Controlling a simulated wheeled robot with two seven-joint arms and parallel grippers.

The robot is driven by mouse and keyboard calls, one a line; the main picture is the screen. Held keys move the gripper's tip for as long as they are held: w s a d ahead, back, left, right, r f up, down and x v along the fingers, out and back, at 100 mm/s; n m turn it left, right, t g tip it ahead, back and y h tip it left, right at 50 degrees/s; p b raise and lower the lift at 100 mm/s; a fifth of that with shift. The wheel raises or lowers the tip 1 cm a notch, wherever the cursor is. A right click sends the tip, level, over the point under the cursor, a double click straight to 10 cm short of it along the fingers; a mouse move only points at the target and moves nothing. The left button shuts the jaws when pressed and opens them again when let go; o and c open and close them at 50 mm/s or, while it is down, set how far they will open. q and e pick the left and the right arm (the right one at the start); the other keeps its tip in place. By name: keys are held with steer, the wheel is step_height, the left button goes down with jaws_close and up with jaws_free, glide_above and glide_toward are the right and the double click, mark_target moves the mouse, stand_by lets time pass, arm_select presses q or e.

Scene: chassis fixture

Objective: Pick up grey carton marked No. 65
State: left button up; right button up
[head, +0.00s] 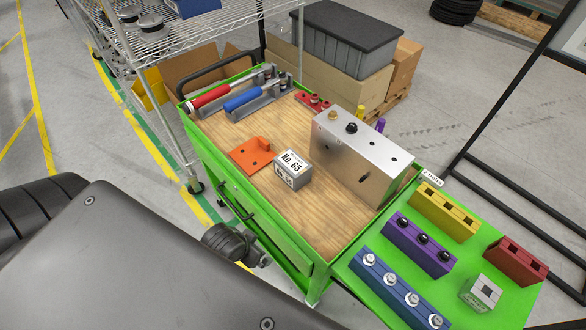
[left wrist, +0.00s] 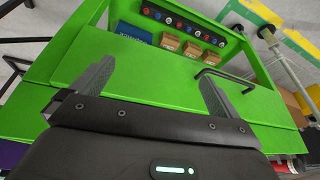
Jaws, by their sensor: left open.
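The grey carton marked No. 65 (head: 293,170) stands on the wooden top of the green cart (head: 318,220), its white label facing up and toward me. It lies between an orange bracket and a large metal block. My left gripper (left wrist: 157,70) shows in the left wrist view, open and empty, with its two fingers apart. It faces the green cart's open side, where small boxes sit inside. The carton does not show in that view. I cannot make out either gripper in the head view.
The orange bracket (head: 252,153) is left of the carton and the metal block (head: 362,157) close on its right. Red- and blue-handled tools (head: 250,98) lie at the back. A green panel (head: 350,270) with coloured blocks is at right. A wire shelf (head: 170,40) stands behind left.

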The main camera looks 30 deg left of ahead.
arm_select(q)
steer(key=w+a+r+t, duration=0.3)
steer(key=w+r, duration=0.1)
steer(key=r, duration=0.3)
steer(key=m+t+h, duration=0.2)
steer(key=t+h, duration=0.2)
steer(key=t, duration=0.2)
glide_toward(291, 163)
steer(key=shift+s+a+f, duration=0.1)
steer(key=shift+s+a, duration=0.15)
steer(key=shift+s, duration=0.25)
steer(key=shift+s+a+f, duration=0.1)
steer(key=shift+s+a, duration=0.2)
steer(key=shift+s, duration=0.15)
steer(key=shift+h, duration=0.3)
steer(key=x, duration=0.4)
steer(key=r+p+x, duration=0.1)
steer(key=x, duration=0.1)
steer(key=shift+w, duration=0.15)
steer(key=p+x, duration=0.1)
steer(key=x, duration=0.3)
steer(key=shift+w+d+f, duration=0.2)
steer(key=shift+w+f, duration=0.1)
steer(key=shift+w, duration=0.2)
steer(key=shift+c, duration=0.9)
steer(key=c, duration=0.7)
